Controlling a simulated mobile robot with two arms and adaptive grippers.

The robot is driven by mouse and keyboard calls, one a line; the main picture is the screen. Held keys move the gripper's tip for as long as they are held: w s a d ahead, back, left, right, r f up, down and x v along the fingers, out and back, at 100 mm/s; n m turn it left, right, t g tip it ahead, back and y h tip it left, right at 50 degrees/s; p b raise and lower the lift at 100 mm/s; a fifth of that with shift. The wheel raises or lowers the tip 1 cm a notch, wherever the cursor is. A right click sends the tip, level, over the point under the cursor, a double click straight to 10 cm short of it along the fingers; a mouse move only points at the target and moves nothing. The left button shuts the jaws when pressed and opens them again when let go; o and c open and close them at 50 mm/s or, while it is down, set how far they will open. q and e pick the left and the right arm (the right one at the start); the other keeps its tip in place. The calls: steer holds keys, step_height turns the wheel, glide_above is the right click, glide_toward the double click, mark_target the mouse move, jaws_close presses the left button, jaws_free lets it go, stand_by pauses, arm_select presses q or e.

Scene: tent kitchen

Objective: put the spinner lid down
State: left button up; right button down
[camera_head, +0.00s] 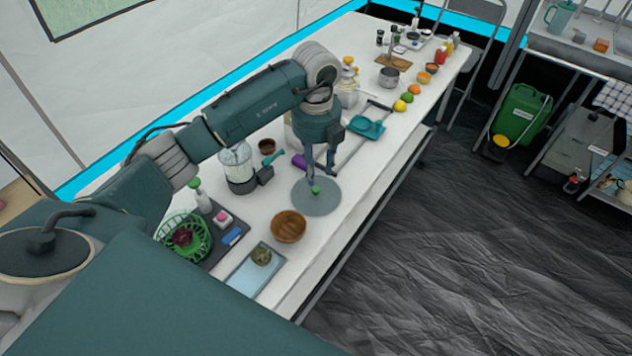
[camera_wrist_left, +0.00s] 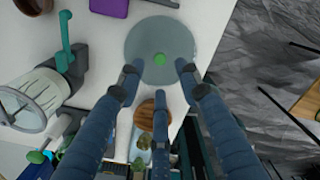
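The spinner lid is a round, translucent grey disc (camera_head: 328,207) with a green knob (camera_head: 316,190). It appears to lie flat on the white table, close to its front edge. In the left wrist view the lid (camera_wrist_left: 140,38) is at the top centre. My left gripper (camera_head: 320,177) is above the lid, near the knob. In the left wrist view its fingers (camera_wrist_left: 157,70) are spread apart around the knob's position, with no finger visibly touching it. A green spinner basket (camera_head: 165,246) with a dark red vegetable stands at the table's near left. My right gripper is not in view.
A wooden bowl (camera_head: 288,228) stands close beside the lid. A blender (camera_head: 240,180) and a purple object (camera_head: 299,161) are behind it. A tray (camera_head: 268,276) with a green vegetable is nearer. Fruit and a teal scale-like item (camera_head: 367,127) are farther along.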

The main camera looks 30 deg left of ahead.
arm_select(q)
step_height(320, 180, up, 5)
steer(key=shift+r+b, duration=0.1)
steer(key=shift+b, duration=0.3)
stand_by(0.4)
